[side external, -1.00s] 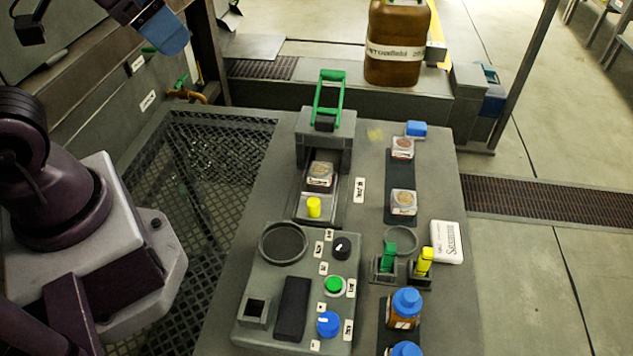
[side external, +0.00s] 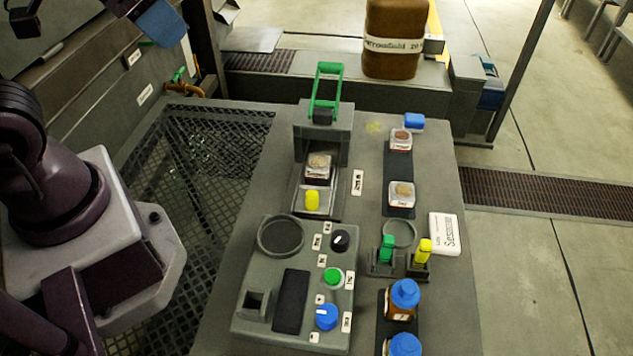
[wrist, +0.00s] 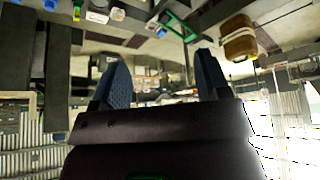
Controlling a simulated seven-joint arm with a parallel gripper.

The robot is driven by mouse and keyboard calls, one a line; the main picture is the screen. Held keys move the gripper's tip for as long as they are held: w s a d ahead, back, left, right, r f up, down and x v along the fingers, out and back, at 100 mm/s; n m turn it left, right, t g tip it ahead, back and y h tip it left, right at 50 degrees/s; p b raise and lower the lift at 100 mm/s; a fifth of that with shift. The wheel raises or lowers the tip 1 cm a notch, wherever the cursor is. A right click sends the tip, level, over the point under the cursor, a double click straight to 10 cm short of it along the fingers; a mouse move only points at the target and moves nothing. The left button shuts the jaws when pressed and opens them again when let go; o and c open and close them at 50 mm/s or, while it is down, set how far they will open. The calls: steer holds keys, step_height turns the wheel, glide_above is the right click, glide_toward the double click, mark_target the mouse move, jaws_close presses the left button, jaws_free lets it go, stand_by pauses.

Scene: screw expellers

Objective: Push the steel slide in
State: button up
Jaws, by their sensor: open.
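The steel slide (side external: 325,209) sticks out of the front of a grey press-like housing (side external: 323,118) with a green handle (side external: 327,88). A yellow knob (side external: 312,200) stands at the slide's front end. A small clear box with tan contents (side external: 318,167) sits on the slide behind the knob. My gripper shows in the wrist view (wrist: 160,80), with two blue fingers apart and nothing between them. In the side view a blue part of my arm's end (side external: 160,22) is at the top left, well away from the slide.
A control panel (side external: 262,290) with a black knob, a green button and a blue knob stands in front of the slide. To the right are small boxes (side external: 401,195), green and yellow levers (side external: 422,252), and blue-capped bottles (side external: 404,298). A brown canister (side external: 391,50) stands behind.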

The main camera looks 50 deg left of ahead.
steer(key=c, duration=0.3)
steer(key=w+d+f+g, duration=0.2)
steer(key=f, duration=0.1)
steer(key=w+f+g, duration=0.1)
steer(key=f, duration=0.1)
steer(key=shift+w+d+m, duration=0.1)
steer(key=shift+d+m, duration=0.3)
steer(key=shift+c, duration=0.3)
steer(key=n+g, duration=0.3)
steer(key=n, duration=1)
glide_toward(312, 194)
step_height(312, 194, down, 11)
steer(key=shift+r, duration=0.15)
steer(key=shift+c, duration=0.2)
